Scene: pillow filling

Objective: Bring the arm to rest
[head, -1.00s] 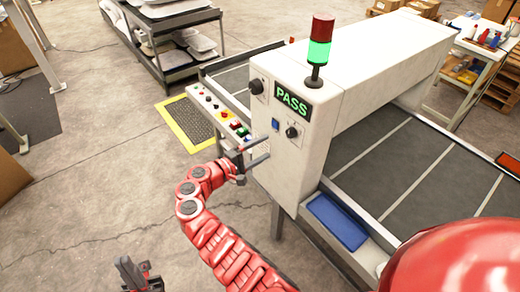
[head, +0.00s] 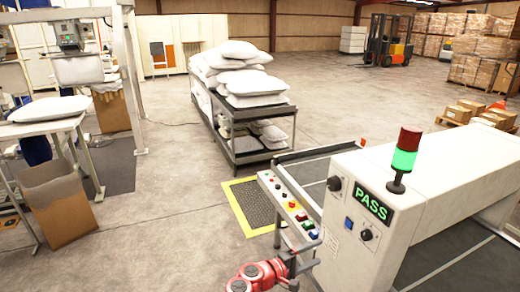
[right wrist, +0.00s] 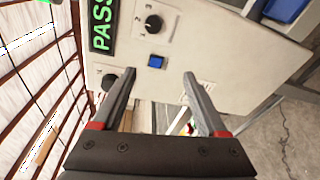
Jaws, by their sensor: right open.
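My right gripper (head: 308,256) is at the bottom of the head view, beside the front of the white machine (head: 440,170). Its two fingers are apart with nothing between them, and it also shows open in the right wrist view (right wrist: 159,75). In that view the fingers point at the machine's panel, with a blue button (right wrist: 156,62) and black knobs (right wrist: 153,24) beyond the tips. I cannot tell how close the tips are. Only the end of my red right arm (head: 262,275) shows in the head view. My left gripper is out of view.
A green PASS display (head: 372,207) and a green lamp (head: 403,160) are lit. A button console (head: 288,208) lies left of the machine, beside a yellow-edged mat (head: 255,205). A pillow-laden cart (head: 262,115) stands behind. An open cardboard box (head: 62,205) is at left, with clear floor between.

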